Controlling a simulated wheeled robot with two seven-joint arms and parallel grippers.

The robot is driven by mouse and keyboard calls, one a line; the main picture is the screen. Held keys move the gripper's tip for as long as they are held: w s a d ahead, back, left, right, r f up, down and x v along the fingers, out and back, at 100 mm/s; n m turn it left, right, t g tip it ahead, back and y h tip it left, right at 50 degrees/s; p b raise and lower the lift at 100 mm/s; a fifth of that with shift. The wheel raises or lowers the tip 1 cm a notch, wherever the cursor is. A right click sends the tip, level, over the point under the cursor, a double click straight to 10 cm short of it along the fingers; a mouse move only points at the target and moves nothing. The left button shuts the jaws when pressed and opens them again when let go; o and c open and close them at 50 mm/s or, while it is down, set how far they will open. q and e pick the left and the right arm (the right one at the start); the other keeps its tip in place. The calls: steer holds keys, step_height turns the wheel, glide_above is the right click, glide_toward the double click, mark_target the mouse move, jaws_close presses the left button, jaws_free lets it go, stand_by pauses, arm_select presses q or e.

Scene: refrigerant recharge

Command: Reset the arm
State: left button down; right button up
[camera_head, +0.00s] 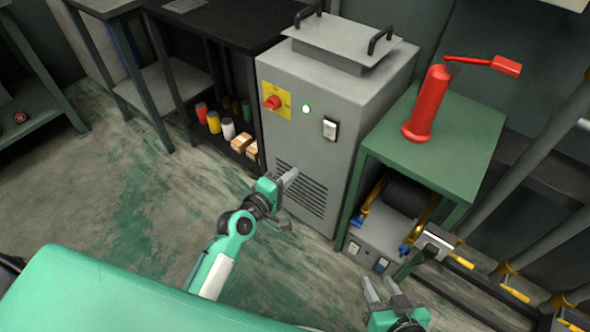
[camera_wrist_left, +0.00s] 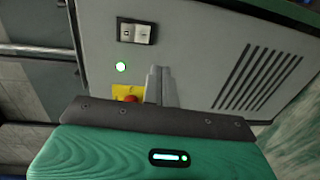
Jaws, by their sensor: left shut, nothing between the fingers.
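My left gripper (camera_head: 291,175) is shut and empty, in front of the grey cabinet's lower vented face. Its closed fingers (camera_wrist_left: 160,84) also show in the left wrist view, pointing at the cabinet front; whether they touch it I cannot tell. The grey cabinet (camera_head: 318,165) carries a red knob (camera_head: 272,102) on a yellow plate, a lit green lamp (camera_head: 306,109) and a switch (camera_head: 330,128). In the left wrist view the fingers partly cover the yellow plate. My right gripper (camera_head: 381,287) is low at the right, its two fingers apart and nothing visible between them.
A green stand (camera_head: 430,150) right of the cabinet holds a red cylinder (camera_head: 427,105). A grey unit (camera_head: 378,245) sits beneath. Pipes with yellow fittings (camera_head: 515,290) run at far right. A dark shelf with bottles and boxes (camera_head: 243,143) stands left. The floor at left is clear.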

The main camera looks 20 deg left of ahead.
steer(key=shift+w+r, duration=0.15)
steer(key=shift+r, duration=0.05)
stand_by(0.3)
